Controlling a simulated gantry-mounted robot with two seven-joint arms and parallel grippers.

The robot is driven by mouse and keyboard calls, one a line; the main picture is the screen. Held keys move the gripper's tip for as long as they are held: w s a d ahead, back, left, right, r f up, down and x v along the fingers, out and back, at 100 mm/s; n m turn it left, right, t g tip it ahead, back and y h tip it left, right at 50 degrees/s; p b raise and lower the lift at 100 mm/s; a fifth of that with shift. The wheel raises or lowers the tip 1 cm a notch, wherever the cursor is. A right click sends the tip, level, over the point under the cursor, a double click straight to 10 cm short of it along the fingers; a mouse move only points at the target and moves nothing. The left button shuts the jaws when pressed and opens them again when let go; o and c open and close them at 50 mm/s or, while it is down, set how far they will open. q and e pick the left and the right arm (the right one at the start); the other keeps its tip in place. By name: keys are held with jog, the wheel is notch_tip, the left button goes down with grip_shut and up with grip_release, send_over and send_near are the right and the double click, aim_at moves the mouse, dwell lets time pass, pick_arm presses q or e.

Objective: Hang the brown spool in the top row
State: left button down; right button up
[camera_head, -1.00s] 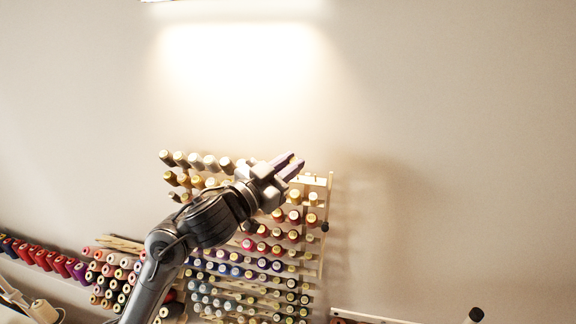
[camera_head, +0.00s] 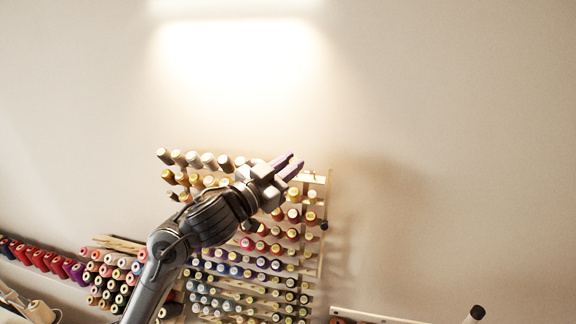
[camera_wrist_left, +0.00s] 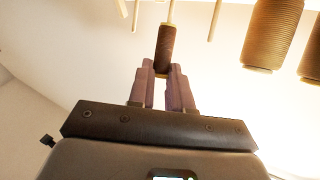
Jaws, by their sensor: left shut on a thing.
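The brown spool (camera_wrist_left: 165,48) shows in the left wrist view between the tips of my left gripper (camera_wrist_left: 160,72). The gripper is shut on it. A thin peg (camera_wrist_left: 171,10) lines up with the spool's far end; I cannot tell whether the spool is around it. In the head view my left gripper (camera_head: 286,168) is at the right end of the top row of the spool rack (camera_head: 316,178), and the spool is hidden there. My right gripper is not in view.
Bare pegs (camera_wrist_left: 215,20) stand beside the held spool. Larger brown spools (camera_wrist_left: 272,35) hang to the right in the wrist view. Rows of coloured spools (camera_head: 262,263) fill the rack below my arm. Red and purple spools (camera_head: 50,260) line the lower left. The wall above is clear.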

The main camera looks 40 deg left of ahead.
pick_arm(q)
jog(key=shift+f, duration=0.15)
jog(key=shift+w+a+f+b, duration=0.3)
jog(key=shift+w+f+b, duration=0.2)
jog(key=shift+f+b, duration=0.25)
jog(key=c, duration=1)
grip_release()
jog(key=shift+o, duration=0.2)
jog(key=shift+s, duration=0.15)
jog(key=s+f+b, duration=0.1)
jog(key=s+b, duration=0.2)
jog(key=s, duration=0.7)
jog(key=shift+s+b, duration=0.2)
jog(key=shift+b, duration=0.2)
jog(key=shift+f, duration=0.1)
